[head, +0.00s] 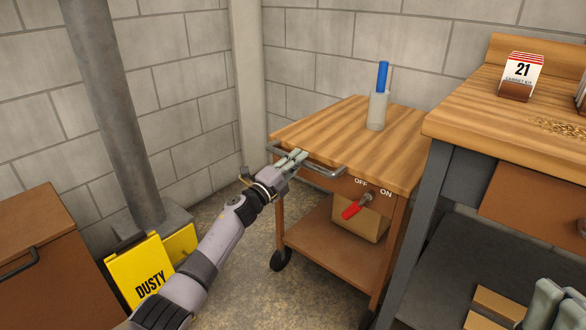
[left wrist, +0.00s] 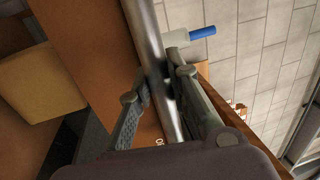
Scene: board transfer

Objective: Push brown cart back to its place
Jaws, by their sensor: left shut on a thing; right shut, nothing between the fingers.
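The brown cart (head: 330,130) has a wooden top, a lower shelf (head: 330,240) and dark casters, and stands near the wall corner left of the workbench. Its grey metal handle (head: 325,172) runs along the front edge. My left gripper (head: 298,158) is shut on this handle. In the left wrist view the handle bar (left wrist: 155,50) passes between the two fingers (left wrist: 165,95). My right gripper (head: 558,305) shows only partly at the lower right corner, in front of the workbench; it is shut and empty.
A pale container with a blue item (head: 378,108) stands on the cart top. A red OFF/ON lever (head: 357,206) is at the cart's front. The workbench (head: 450,120) is close on the right. A yellow DUSTY sign (head: 140,275), a pipe (head: 115,110) and a brown cabinet (head: 40,235) are left.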

